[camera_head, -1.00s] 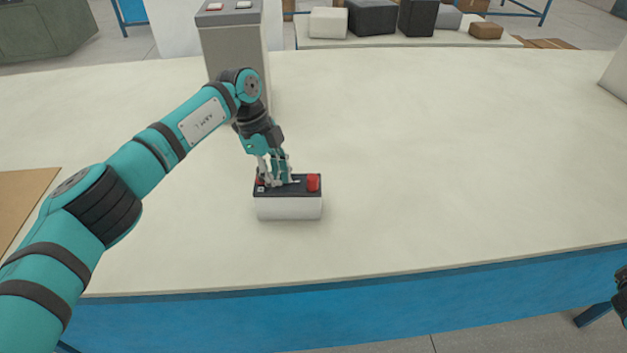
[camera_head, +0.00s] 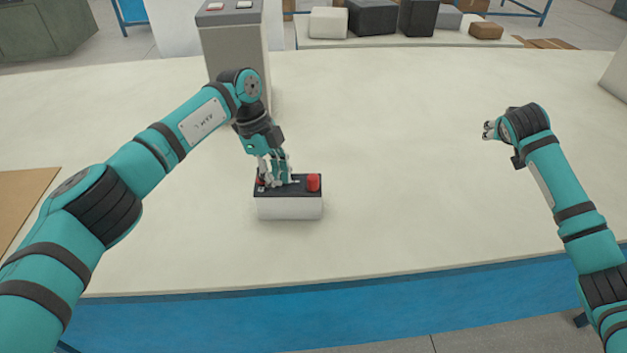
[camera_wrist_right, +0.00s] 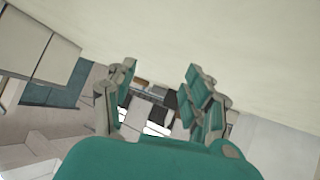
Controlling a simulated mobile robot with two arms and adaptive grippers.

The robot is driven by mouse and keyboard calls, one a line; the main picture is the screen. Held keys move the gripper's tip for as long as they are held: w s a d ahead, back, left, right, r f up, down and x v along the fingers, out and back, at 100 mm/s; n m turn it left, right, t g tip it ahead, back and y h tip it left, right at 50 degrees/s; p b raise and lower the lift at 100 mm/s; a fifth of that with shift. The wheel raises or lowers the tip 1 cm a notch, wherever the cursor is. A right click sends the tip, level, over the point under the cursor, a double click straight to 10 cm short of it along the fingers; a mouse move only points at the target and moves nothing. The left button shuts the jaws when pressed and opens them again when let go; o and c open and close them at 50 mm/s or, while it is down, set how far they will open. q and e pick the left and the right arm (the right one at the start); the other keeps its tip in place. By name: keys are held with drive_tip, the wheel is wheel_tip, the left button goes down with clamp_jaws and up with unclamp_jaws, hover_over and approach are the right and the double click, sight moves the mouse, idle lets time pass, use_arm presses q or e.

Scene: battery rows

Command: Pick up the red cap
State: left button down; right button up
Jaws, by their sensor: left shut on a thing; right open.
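A red cap (camera_head: 313,182) sits on the right end of the dark top of a white battery (camera_head: 289,208), which stands upright on the table. A second bit of red shows at the top's left end, mostly hidden by my left gripper. My left gripper (camera_head: 273,182) is shut at the middle-left of the battery's top; the thing between its fingers is hard to make out, likely the battery's handle. My right gripper (camera_head: 487,130) is open and empty above the right part of the table, well apart from the battery. Its spread fingers show in the right wrist view (camera_wrist_right: 155,90).
The pale table (camera_head: 400,180) is clear between the battery and my right arm. A grey pedestal (camera_head: 233,45) with a red and a white button stands behind my left arm. A brown board (camera_head: 22,200) lies at the left. Several boxes (camera_head: 372,17) stand on a platform at the back.

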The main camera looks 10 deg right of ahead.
drive_tip(key=w+a+r+n+y, duration=0.1)
drive_tip(key=a+r+y, duration=0.1)
drive_tip(key=a, duration=0.6)
drive_tip(key=w+a+r+y, duration=0.1)
drive_tip(key=w+a+y, duration=0.1)
drive_tip(key=a, duration=0.6)
drive_tip(key=n+g+y, duration=0.3)
drive_tip(key=n+g, duration=0.2)
drive_tip(key=n, duration=0.2)
approach(314, 178)
drive_tip(key=shift+x, duration=4.95)
drive_tip(key=c, duration=0.8)
